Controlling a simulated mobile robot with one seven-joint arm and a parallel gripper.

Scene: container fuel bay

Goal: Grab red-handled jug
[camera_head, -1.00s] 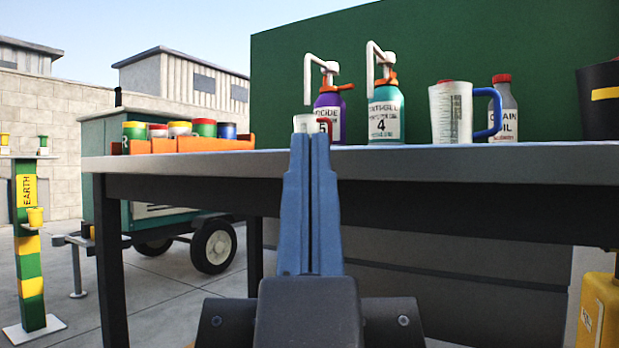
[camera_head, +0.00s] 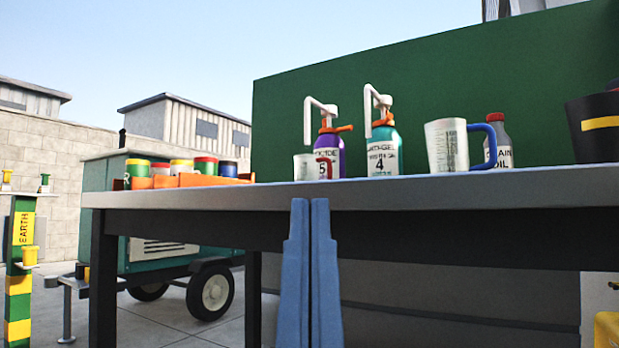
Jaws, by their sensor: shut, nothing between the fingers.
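The red-handled jug (camera_head: 306,167) is a small clear measuring jug with its red handle on the right. It stands on the grey table (camera_head: 420,192) near the front edge, in front of a purple bottle marked 5 (camera_head: 330,142). My gripper (camera_head: 310,201) points up with its two blue fingers side by side, shut and empty. Its tips show just below the jug, against the table's front edge. The gap in depth between tips and jug is hard to tell.
A teal bottle marked 4 (camera_head: 384,152), a larger blue-handled jug (camera_head: 446,147), a grey oil bottle (camera_head: 499,145) and a black bucket (camera_head: 595,130) stand to the right. An orange tray (camera_head: 190,181) of cans is at the left. A green panel (camera_head: 450,90) rises behind.

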